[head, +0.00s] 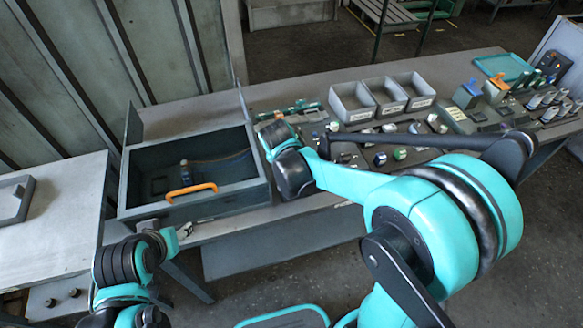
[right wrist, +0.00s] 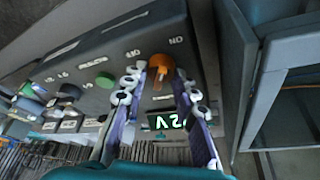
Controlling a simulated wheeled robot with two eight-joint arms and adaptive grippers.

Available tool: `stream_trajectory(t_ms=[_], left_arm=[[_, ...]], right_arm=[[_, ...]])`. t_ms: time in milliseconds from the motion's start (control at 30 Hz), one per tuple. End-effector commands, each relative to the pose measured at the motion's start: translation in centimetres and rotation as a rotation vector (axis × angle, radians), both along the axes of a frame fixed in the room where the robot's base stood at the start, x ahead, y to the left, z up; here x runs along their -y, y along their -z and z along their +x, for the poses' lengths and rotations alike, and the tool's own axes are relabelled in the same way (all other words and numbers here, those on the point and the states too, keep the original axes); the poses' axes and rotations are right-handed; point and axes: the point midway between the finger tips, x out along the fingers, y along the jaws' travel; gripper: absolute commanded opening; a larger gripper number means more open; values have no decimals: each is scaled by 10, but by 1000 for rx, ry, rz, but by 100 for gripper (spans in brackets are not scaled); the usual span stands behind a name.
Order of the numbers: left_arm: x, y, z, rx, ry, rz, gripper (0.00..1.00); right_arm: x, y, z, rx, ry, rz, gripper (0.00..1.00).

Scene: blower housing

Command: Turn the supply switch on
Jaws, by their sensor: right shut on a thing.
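In the right wrist view an orange rotary switch (right wrist: 160,62) sits on the face of a grey control box (right wrist: 120,55), with an ON marking beside it that appears upside down. I take it for the supply switch. My right gripper (right wrist: 160,75) has one finger on each side of the orange knob and is shut on it. A small lit green display (right wrist: 167,122) shows between the fingers. In the head view my right arm hides the switch. My left gripper (head: 182,233) is low at the left, in front of the bench; its finger opening is unclear.
An open drawer-like housing (head: 130,200) with an orange handle (head: 191,192) stands left of the right wrist. Grey bins (head: 353,117) and several switches and parts cover the bench to the right. A green button (right wrist: 105,80) is near the orange switch.

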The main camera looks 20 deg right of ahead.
Motion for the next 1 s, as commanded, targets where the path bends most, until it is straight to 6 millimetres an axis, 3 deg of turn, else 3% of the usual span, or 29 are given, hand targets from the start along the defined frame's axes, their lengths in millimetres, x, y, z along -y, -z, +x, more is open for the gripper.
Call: stream_trajectory(t_ms=[400,933,967,1000], left_arm=[[0,1,0,0,0,0,52],[0,1,0,0,0,0,52],[0,1,0,0,0,0,52],[0,1,0,0,0,0,52]], right_arm=[[-2,0,1,-2,182,2,0],[-2,1,0,-3,205,3,0],[-2,1,0,-3,205,3,30],[-2,1,0,-3,205,3,41]])
